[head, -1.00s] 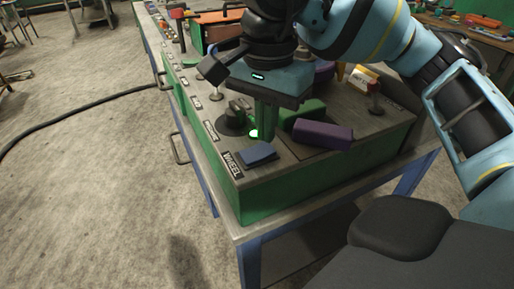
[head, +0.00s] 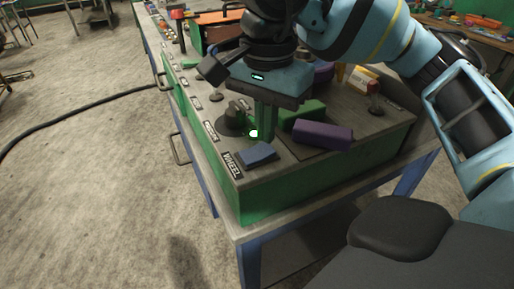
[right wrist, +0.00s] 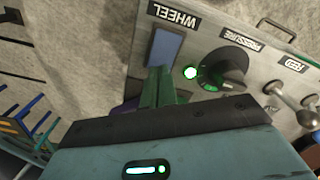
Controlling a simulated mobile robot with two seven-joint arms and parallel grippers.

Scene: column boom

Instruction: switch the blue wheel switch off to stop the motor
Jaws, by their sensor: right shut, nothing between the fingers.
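The blue wheel switch (head: 257,153) is a flat rocker on the near corner of the green console, beside the WHEEL label (head: 232,165). The lamp also glows in the head view (head: 253,133). My right gripper (head: 266,136) is shut and empty, its green fingers pointing down just behind the switch. In the right wrist view the fingertips (right wrist: 158,73) are near the switch's lower end; I cannot tell whether they touch it. My left gripper is not in view.
A black PRESSURE knob (right wrist: 224,69) sits beside the lamp. A purple block (head: 323,135) and a green block (head: 303,112) lie on the console to the right of the fingers. Open floor lies left of the console.

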